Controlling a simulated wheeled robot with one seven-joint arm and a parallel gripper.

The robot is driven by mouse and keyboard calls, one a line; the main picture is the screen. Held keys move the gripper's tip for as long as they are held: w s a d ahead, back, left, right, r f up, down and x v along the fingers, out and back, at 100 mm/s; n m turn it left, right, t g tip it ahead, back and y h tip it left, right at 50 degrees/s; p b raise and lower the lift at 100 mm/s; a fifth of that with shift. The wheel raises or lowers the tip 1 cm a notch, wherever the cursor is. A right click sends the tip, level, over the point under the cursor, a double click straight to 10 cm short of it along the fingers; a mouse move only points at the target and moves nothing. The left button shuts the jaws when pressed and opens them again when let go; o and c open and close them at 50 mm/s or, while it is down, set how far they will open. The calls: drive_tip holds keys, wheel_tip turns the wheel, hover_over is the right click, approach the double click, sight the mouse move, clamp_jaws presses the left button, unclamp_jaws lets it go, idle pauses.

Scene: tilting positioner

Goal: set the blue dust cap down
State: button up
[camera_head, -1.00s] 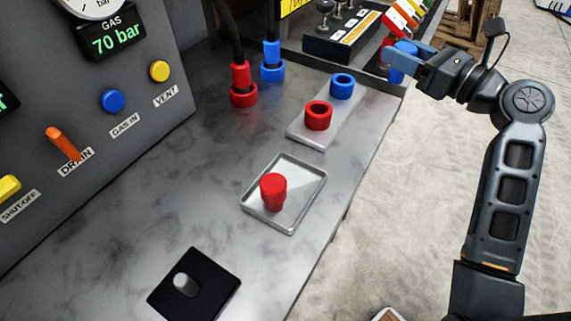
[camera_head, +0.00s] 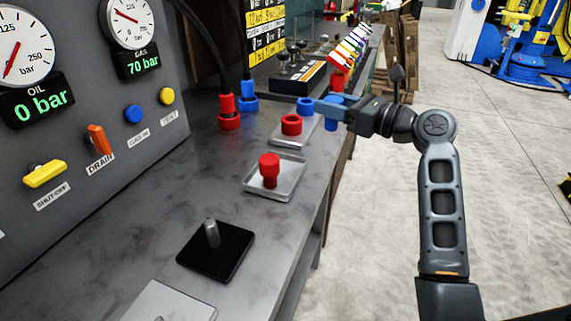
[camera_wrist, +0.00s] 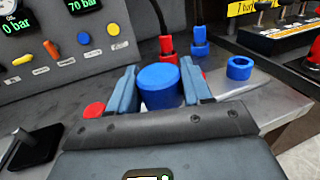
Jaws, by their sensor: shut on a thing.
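The blue dust cap (camera_wrist: 158,84) is between the two fingers of my gripper (camera_wrist: 160,92) in the wrist view. In the head view my gripper (camera_head: 334,108) is shut on the cap (camera_head: 331,124), close to the right edge of the bench, and partly covers it. The cap seems held above the bench top; its lower end is hidden in the wrist view. A metal tray (camera_head: 293,188) on the bench holds a red cap (camera_head: 269,169), nearer the head camera than my gripper.
A plate (camera_head: 283,141) behind the tray carries a red ring (camera_head: 291,124) and a blue ring (camera_head: 305,105). Red (camera_head: 229,112) and blue (camera_head: 248,96) hose connectors stand left. A black pad with a pin (camera_head: 215,252) is nearer. Bare bench lies around the tray.

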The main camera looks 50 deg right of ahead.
drive_tip(key=shift+w+a+f+b, duration=0.2)
drive_tip(key=shift+w+a+f, duration=0.5)
drive_tip(key=shift+a+f, duration=0.7)
drive_tip(key=shift+w+a+f+b, duration=0.2)
drive_tip(key=shift+w+a+f, duration=0.75)
drive_tip(key=shift+f, duration=0.75)
drive_tip(key=shift+w+a+f+b, duration=0.2)
drive_tip(key=shift+w+a+f, duration=0.3)
drive_tip(key=shift+a+f, duration=1)
drive_tip(key=shift+d+f, duration=0.1)
drive_tip(key=shift+f, duration=0.05)
drive_tip(key=o, duration=1)
drive_tip(key=shift+o, duration=0.2)
drive_tip(key=shift+s, duration=0.15)
drive_tip(key=s+d, duration=0.1)
drive_tip(key=s, duration=1)
drive_tip(key=shift+s, duration=0.35)
